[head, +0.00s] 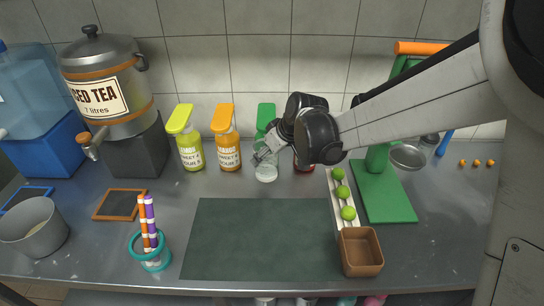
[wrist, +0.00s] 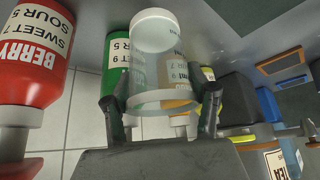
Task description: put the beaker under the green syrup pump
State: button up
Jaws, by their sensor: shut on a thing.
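My gripper (head: 268,155) is shut on the clear beaker (head: 265,174), in front of the green syrup pump (head: 266,113). In the wrist view, which looks upside down, the fingers (wrist: 163,108) clasp the beaker (wrist: 153,35) from both sides near its rim. The green-labelled syrup bottle (wrist: 116,52) stands behind the beaker there, partly hidden. The beaker looks upright and empty. I cannot tell whether its base touches the counter. The pump's nozzle is hidden by my gripper in the head view.
Yellow (head: 186,137) and orange (head: 226,137) syrup bottles stand left of the green one. The red berry bottle (wrist: 33,50) is close on its other side. A dark mat (head: 255,240) lies in front. A white tray of limes (head: 339,173) and a brown box (head: 361,251) are at right.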

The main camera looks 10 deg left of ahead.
aim_at(267, 165)
jog(key=shift+w+f, duration=0.15)
jog(key=shift+f, duration=2.15)
jog(key=shift+f+b, duration=0.1)
jog(key=shift+b, duration=0.2)
jog(key=shift+f, duration=0.15)
jog(key=o, duration=1.3)
